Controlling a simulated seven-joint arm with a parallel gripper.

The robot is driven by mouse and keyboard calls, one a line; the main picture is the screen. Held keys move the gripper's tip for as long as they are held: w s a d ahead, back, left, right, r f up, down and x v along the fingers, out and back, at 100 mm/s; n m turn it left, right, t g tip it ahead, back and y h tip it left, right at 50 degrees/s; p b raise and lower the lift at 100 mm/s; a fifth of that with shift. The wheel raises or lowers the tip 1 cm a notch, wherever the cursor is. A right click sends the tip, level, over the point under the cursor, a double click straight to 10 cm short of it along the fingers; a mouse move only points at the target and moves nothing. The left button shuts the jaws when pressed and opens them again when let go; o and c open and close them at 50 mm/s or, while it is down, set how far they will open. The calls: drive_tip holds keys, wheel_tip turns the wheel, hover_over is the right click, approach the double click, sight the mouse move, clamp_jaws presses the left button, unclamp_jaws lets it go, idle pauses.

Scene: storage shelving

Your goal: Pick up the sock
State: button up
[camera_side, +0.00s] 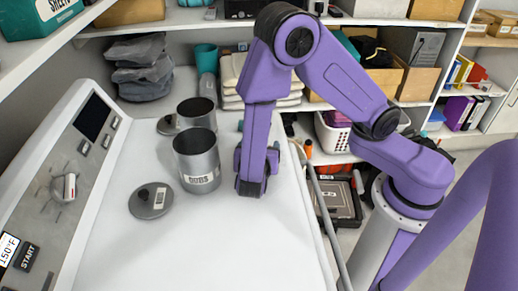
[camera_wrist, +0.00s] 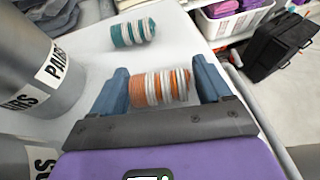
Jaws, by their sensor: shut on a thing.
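A rolled orange-and-white striped sock (camera_wrist: 160,88) lies between the two blue fingers of my gripper (camera_wrist: 163,82) in the wrist view. The gripper is shut on it, low at the white top. A second rolled sock, teal and white (camera_wrist: 133,33), lies on the white surface beyond the fingers. In the side view my gripper (camera_side: 253,187) points down at the right part of the white top (camera_side: 240,240), right of the metal canisters, and its body hides the held sock.
A grey canister (camera_side: 197,160) stands just left of my gripper, with another canister (camera_side: 195,112) behind it. A round lid (camera_side: 152,200) lies to the left. A canister labelled PAIRS (camera_wrist: 40,60) is close on the left in the wrist view. The front of the top is clear.

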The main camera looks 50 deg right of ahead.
drive_tip(key=shift+r, duration=0.15)
wheel_tip(320, 180, up, 10)
drive_tip(key=shift+f, duration=0.1)
wheel_tip(320, 180, up, 14)
drive_tip(key=w+a+m+g+h, duration=0.1)
drive_tip(key=w+a+m+g, duration=0.2)
drive_tip(key=w, duration=0.4)
drive_tip(key=w+a+m+g+h, duration=0.2)
drive_tip(key=w+a+m+g, duration=0.1)
drive_tip(key=w, duration=0.5)
wheel_tip(320, 180, down, 11)
drive_tip(key=shift+s+a+y, duration=0.15)
drive_tip(key=shift+y, duration=0.15)
idle(0.9)
idle(0.4)
